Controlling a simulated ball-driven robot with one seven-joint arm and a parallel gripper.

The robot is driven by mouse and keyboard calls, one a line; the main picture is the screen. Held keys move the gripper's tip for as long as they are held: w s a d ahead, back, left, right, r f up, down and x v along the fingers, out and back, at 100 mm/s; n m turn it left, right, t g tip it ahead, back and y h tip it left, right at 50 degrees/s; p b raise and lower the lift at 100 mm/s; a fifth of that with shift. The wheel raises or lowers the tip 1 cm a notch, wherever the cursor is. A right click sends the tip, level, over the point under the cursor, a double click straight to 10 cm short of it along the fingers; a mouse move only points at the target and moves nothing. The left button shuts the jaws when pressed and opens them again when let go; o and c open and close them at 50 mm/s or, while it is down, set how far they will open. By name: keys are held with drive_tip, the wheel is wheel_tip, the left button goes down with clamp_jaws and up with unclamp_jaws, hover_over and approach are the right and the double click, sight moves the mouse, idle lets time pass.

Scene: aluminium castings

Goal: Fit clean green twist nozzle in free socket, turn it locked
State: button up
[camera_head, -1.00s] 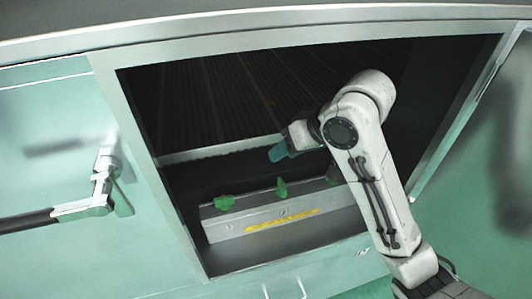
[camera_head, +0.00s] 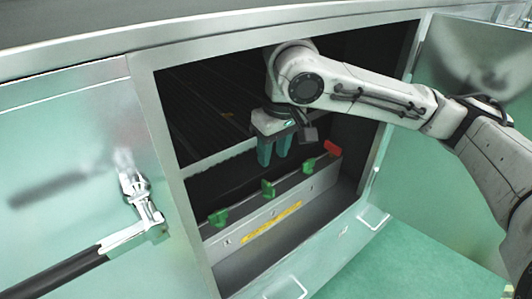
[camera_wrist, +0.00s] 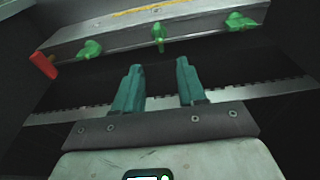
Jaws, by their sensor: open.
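A grey metal bar (camera_head: 285,213) with a yellow label strip stands inside the open cabinet. Three green nozzles sit along its top: a left one (camera_head: 219,216), a middle one (camera_head: 267,188) and a right one (camera_head: 309,166). They also show in the wrist view, where the middle one (camera_wrist: 158,35) lies beyond my fingers. I cannot make out a free socket or tell whether the nozzles are locked. My gripper (camera_head: 273,152) points down behind the bar, its teal fingers apart and empty. In the wrist view my gripper (camera_wrist: 159,82) touches no nozzle.
A red piece (camera_head: 333,148) sits at the bar's right end; it also shows in the wrist view (camera_wrist: 43,65). The cabinet frame (camera_head: 172,170) surrounds the opening. A door with a handle (camera_head: 137,200) is at left. The ribbed interior behind the bar is dark.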

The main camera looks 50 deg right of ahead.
sight(268, 184)
drive_tip(key=f, duration=0.3)
drive_tip(key=w+f, duration=0.1)
drive_tip(key=f, duration=0.6)
drive_tip(key=shift+w+d+f, duration=0.2)
drive_tip(key=shift+f, duration=0.1)
clamp_jaws()
drive_tip(key=m+p, duration=0.2)
drive_tip(key=m, duration=0.1)
drive_tip(key=shift+r+m, duration=0.1)
drive_tip(key=shift+m, duration=0.3)
drive_tip(key=shift+m+g+h+p, duration=0.3)
drive_tip(key=shift+m+h+p, duration=0.2)
drive_tip(key=shift+m+p, duration=0.6)
